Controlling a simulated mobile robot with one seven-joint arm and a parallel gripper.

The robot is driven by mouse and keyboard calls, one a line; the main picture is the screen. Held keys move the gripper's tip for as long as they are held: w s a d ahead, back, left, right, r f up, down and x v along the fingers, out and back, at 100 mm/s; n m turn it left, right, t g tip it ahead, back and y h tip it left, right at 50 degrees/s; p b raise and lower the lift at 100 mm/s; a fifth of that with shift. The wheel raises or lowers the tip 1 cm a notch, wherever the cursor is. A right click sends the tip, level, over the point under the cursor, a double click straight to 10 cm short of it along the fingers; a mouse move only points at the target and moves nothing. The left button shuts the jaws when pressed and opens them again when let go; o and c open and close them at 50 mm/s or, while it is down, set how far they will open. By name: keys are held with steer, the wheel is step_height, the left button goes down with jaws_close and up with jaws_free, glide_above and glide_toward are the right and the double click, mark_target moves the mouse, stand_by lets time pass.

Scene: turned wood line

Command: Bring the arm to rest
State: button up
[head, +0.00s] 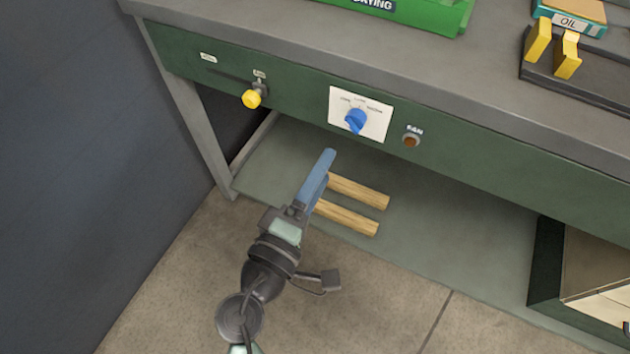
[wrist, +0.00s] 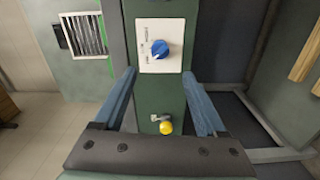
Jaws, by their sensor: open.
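My gripper (head: 322,176) is in front of the green bench panel, below the blue knob in the head view. Its two blue fingers are spread apart in the wrist view (wrist: 160,78), with nothing between them but the panel beyond. My arm reaches up from the bottom of the head view, and the fingers partly cover the lower shelf. The blue rotary knob (head: 356,120) sits on a white plate and also shows in the wrist view (wrist: 160,49). A yellow slider knob (head: 252,99) is left of it on the panel.
Two wooden bars (head: 358,190) lie on the lower shelf (head: 440,235) behind my gripper. A fan button (head: 411,140) is right of the knob. A green tray (head: 425,14), an oil box (head: 575,14) and a dark block with yellow pieces (head: 590,85) stand on the bench top. Floor in front is clear.

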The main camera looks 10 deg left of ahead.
steer(key=shift+v, duration=0.95)
